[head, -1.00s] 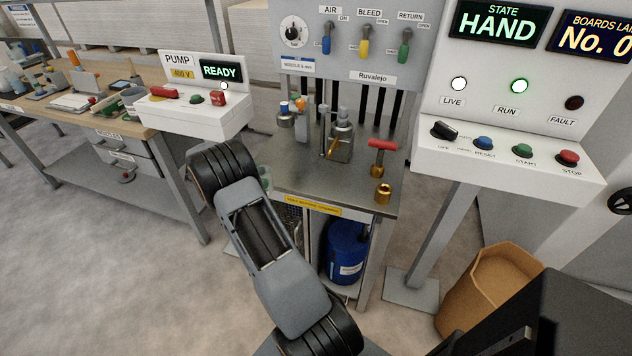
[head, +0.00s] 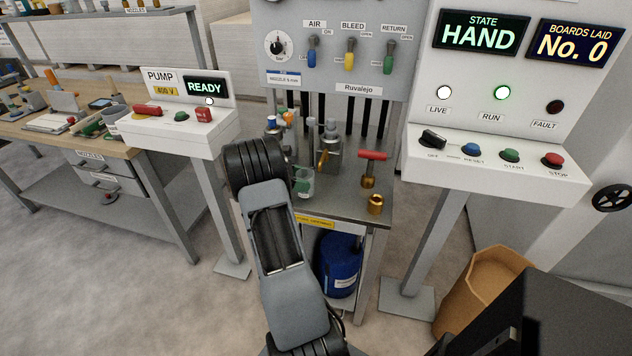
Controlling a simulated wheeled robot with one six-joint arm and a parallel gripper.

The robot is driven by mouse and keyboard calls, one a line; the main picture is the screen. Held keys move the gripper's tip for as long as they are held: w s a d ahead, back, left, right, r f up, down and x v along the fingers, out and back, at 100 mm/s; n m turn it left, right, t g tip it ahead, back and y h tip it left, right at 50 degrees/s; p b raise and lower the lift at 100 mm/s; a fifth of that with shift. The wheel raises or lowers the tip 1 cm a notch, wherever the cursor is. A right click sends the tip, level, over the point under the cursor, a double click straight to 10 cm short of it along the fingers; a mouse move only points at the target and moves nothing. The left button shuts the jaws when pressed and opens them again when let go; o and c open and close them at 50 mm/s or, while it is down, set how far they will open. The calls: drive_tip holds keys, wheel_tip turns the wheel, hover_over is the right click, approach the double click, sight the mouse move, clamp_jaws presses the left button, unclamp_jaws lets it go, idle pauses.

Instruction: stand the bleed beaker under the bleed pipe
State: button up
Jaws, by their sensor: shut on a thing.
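The bleed beaker (head: 304,183), a small clear glass with green showing at it, is just right of my wrist over the left part of the steel bench (head: 345,205). My gripper (head: 294,180) is mostly hidden behind my own arm and is shut on the beaker. Whether the beaker touches the bench top, I cannot tell. Behind it stands a grey metal fitting (head: 329,150) with a brass lever. A thin upright grey pipe (head: 311,135) beside that fitting may be the bleed pipe; its lower end is not clear.
A red T-handle (head: 372,156) and a brass cup (head: 375,204) stand on the bench's right side. Small bottles (head: 275,130) are at the back left. The pump box (head: 180,125) is left, the control desk (head: 500,165) right. A blue drum (head: 340,265) sits below.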

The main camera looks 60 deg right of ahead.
drive_tip(key=x, duration=0.2)
drive_tip(key=r+x, duration=0.1)
drive_tip(key=x, duration=0.1)
drive_tip(key=shift+s+d+f, duration=0.2)
drive_tip(key=shift+s+d, duration=0.1)
drive_tip(key=shift+s, duration=0.15)
drive_tip(key=shift+w+f, duration=0.1)
drive_tip(key=shift+f, duration=0.15)
drive_tip(key=shift+f, duration=0.1)
drive_tip(key=o, duration=1)
drive_tip(key=shift+c, duration=0.2)
